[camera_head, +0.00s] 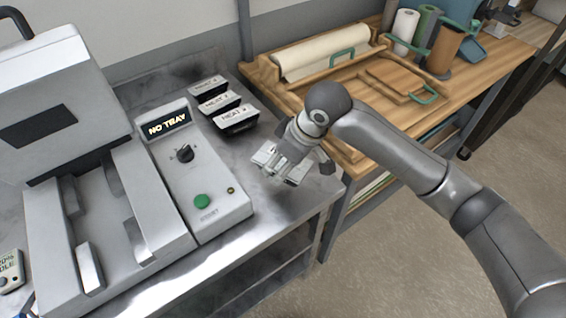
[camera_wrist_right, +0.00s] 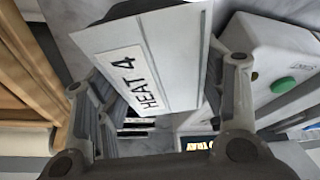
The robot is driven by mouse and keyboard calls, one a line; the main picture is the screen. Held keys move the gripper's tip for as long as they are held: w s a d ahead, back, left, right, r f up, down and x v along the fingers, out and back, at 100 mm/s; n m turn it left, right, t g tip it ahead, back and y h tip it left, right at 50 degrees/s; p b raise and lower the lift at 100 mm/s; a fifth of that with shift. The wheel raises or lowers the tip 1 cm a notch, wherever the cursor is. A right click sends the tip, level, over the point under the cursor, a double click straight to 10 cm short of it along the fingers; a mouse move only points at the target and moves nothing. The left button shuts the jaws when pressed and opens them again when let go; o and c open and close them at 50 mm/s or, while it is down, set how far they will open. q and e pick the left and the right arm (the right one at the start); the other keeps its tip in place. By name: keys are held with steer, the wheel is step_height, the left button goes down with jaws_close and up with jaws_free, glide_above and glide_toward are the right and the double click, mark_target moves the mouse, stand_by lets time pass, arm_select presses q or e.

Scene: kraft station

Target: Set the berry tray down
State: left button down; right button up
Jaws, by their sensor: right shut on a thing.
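My right gripper (camera_head: 286,168) hangs over the right end of the steel bench and is shut on a pale tray (camera_head: 270,160). In the right wrist view, the tray (camera_wrist_right: 150,55) sits between the fingers, and its label appears to read HEAT 4. Its contents are not visible, so I cannot tell if it holds berries. The tray appears to be held above the bench, though the gripper partly hides it and its clearance is unclear. My left gripper is out of view.
Several dark-sided trays labelled HEAT (camera_head: 236,117) stand in a row behind the gripper. A grey machine (camera_head: 170,235) with a green button and a NO TRAY display stands at the left. A wooden table (camera_head: 490,62) with a paper roll (camera_head: 325,55) adjoins the bench.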

mark_target(285, 161)
steer(key=w+f, duration=0.3)
steer(key=shift+d+f, duration=0.15)
steer(key=shift+d, duration=0.1)
step_height(285, 161, down, 2)
steer(key=shift+f+p, duration=0.1)
steer(key=shift+p, duration=0.7)
steer(key=shift+f, duration=0.55)
steer(key=o, duration=1.2)
steer(key=shift+f, duration=0.1)
steer(key=b+v, duration=0.1)
steer(key=v, duration=1.1)
